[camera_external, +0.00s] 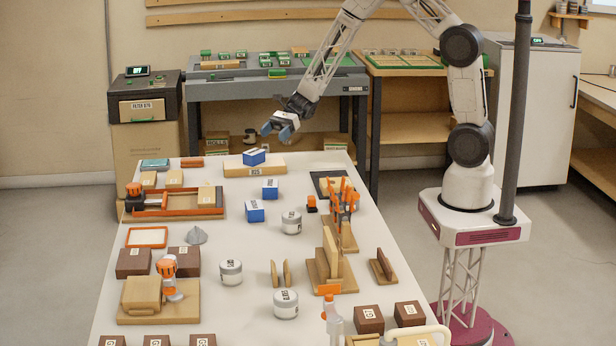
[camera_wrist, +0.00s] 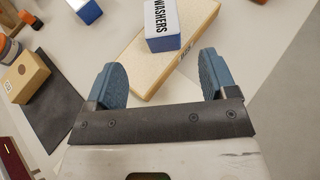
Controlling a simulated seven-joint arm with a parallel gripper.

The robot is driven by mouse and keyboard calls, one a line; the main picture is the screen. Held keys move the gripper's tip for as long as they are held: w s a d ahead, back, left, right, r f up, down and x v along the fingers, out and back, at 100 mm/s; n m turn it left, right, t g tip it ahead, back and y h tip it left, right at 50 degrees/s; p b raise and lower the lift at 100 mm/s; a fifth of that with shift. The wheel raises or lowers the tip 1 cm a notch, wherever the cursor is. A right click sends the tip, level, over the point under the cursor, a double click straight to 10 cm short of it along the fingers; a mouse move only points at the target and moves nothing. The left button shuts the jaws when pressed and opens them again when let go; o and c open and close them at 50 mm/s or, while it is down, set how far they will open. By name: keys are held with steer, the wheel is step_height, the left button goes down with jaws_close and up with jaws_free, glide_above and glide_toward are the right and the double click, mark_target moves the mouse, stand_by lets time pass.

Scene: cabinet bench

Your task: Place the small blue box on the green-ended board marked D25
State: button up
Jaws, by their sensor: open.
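A small blue box with a white top (camera_external: 254,157) rests on a tan board (camera_external: 236,168) at the far end of the bench. In the wrist view this box (camera_wrist: 163,27) reads WASHERS, and the board (camera_wrist: 152,80) lies beneath it. The board carries a small dark label too small to read surely; I see no green end on it. Two more blue boxes stand nearer, one upper (camera_external: 270,190) and one lower (camera_external: 255,211). My gripper (camera_external: 283,128) is open and empty, above and to the right of the box on the board. Its blue fingers (camera_wrist: 162,80) are spread apart.
A dark mat (camera_wrist: 40,115) lies beside the board. A grey workbench (camera_external: 270,90) with green-ended pieces stands behind.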

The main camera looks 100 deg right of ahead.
steer(key=s+a+r+n+g+h, duration=0.1)
steer(key=s+a+r+n+g, duration=0.3)
steer(key=s+a+r+n, duration=0.5)
steer(key=s+a+r+n+g+h, duration=0.1)
steer(key=s+a+r+n+g, duration=0.3)
steer(key=a+r, duration=0.45)
steer(key=s+a+r+n+h, duration=0.2)
steer(key=s+n, duration=0.2)
steer(key=s, duration=0.4)
steer(key=s+a+r+n+h, duration=0.2)
steer(key=s+n+h, duration=0.1)
steer(key=s+n, duration=0.2)
steer(key=s+a+r+n+t+h, duration=0.1)
steer(key=s+a+r+n+h, duration=0.1)
steer(key=s, duration=0.8)
steer(key=r+n, duration=0.1)
steer(key=n, duration=0.1)
steer(key=shift+s+a+n+h, duration=0.3)
steer(key=shift+a+n, duration=0.1)
